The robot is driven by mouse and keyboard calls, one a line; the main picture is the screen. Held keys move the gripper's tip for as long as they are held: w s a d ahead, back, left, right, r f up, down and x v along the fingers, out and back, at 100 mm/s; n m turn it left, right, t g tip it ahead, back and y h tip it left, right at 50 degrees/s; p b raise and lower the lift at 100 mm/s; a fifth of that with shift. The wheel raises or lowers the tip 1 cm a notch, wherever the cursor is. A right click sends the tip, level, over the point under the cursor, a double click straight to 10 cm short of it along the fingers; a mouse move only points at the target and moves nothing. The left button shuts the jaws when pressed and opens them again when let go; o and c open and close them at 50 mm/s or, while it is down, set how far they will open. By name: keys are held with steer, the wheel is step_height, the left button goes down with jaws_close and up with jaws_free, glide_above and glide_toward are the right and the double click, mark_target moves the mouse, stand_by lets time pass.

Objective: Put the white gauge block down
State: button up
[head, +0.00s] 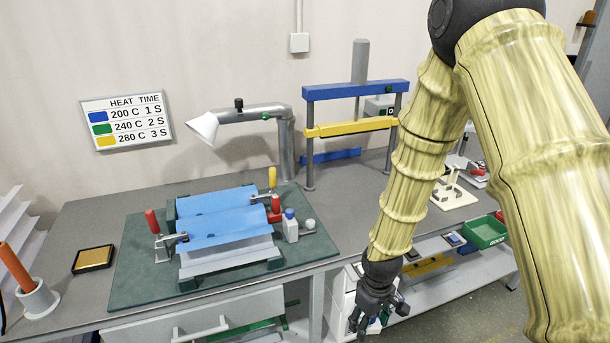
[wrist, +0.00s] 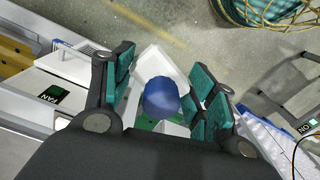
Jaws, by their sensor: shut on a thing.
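A round blue knob (wrist: 161,97) covers part of the block from this side. The block is held in the air, with the floor showing beyond it. In the head view the block is not clearly seen, hidden by the dark fingers.
The grey bench carries a green mat (head: 125,270) with a clamped blue corrugated sheet (head: 215,215) and a white, blue-capped bottle (head: 291,225). A blue and yellow press frame (head: 350,130) stands behind. A green bin (head: 485,232) sits at right. Bare bench lies right of the mat.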

steer(key=m, duration=0.2)
steer(key=w+d+f+m, duration=0.1)
steer(key=m, duration=0.3)
steer(key=shift+w+d+f+m, duration=0.25)
steer(key=shift+w+f+m, duration=0.05)
steer(key=shift+f, duration=0.05)
